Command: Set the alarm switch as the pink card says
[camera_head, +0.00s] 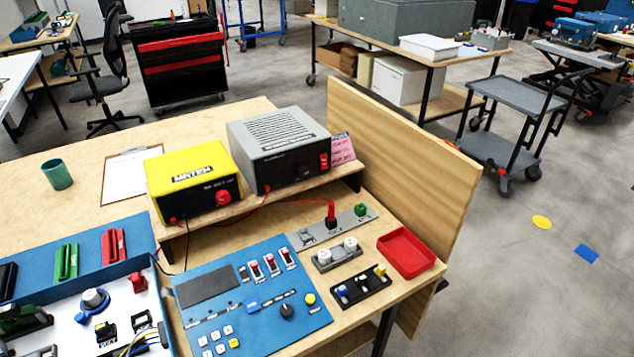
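A pink card (342,149) stands at the right end of the raised shelf, beside the grey power unit (285,150). Its writing is too small to read. The blue control panel (215,325) lies on the bench with a dark screen (208,287). A row of red-and-white switches (270,263) sits at its upper right. Their labels and exact positions are too small to read, so I cannot tell which is the alarm switch. A dark knob (287,311), a yellow button (310,299) and several white keys (214,335) are also on the panel. Neither gripper is in view.
A yellow unit (193,182) stands on the shelf. A grey strip with a red plug (331,215), a black holder (361,290) and a red tray (406,252) lie right of the panel. An open blue case (100,262) is at left. A wooden board (400,155) closes the bench's right side.

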